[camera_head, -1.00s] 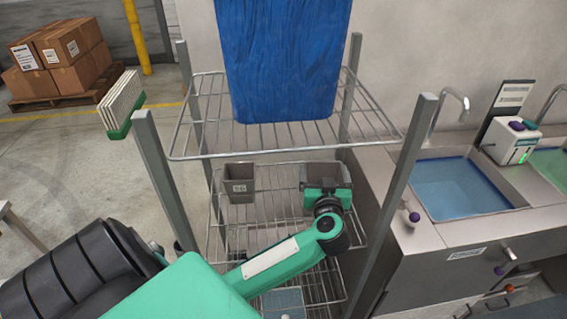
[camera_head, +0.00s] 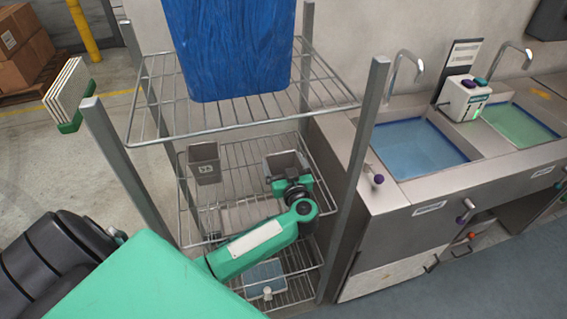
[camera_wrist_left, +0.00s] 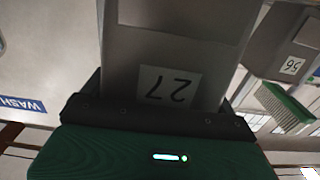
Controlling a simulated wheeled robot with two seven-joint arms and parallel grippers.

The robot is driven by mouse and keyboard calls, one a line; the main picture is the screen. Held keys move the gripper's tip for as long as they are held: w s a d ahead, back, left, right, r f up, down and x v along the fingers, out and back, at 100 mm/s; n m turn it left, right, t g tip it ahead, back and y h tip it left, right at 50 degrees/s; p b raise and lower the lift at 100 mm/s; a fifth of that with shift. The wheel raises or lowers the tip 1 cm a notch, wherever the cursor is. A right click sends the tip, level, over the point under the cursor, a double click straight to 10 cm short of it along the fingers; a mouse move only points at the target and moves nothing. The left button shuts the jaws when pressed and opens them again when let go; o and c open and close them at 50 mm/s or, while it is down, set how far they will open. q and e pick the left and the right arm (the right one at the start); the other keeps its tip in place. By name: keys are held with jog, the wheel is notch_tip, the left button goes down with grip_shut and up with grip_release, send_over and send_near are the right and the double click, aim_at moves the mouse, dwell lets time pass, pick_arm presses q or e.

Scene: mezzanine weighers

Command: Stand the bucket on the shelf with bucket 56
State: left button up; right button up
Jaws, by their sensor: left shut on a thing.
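A grey bucket labelled 27 (camera_wrist_left: 175,55) is held in my left gripper (camera_head: 288,184), whose jaws are shut on its near side. In the head view this bucket (camera_head: 286,161) is upright at the right side of the middle wire shelf (camera_head: 232,178), partly hidden by the gripper. I cannot tell whether its base touches the wires. Grey bucket 56 (camera_head: 204,164) stands on the left of the same shelf, with a clear gap between the two. It also shows at the upper right in the left wrist view (camera_wrist_left: 291,65). My right gripper is not in view.
A large blue container (camera_head: 232,50) stands on the top wire shelf (camera_head: 318,98) above. Metal posts (camera_head: 358,170) frame the rack. A blue-topped item (camera_head: 265,275) sits on the lower shelf. Sinks (camera_head: 415,148) stand to the right, boxes (camera_head: 22,45) at the far left.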

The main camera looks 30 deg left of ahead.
pick_arm(q)
jog(key=o, duration=1.4)
jog(key=shift+f, duration=0.1)
jog(key=shift+o, duration=0.8)
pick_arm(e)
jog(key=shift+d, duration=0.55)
pick_arm(q)
jog(key=b+v, duration=0.3)
jog(key=v, duration=0.9)
jog(key=shift+r, duration=0.2)
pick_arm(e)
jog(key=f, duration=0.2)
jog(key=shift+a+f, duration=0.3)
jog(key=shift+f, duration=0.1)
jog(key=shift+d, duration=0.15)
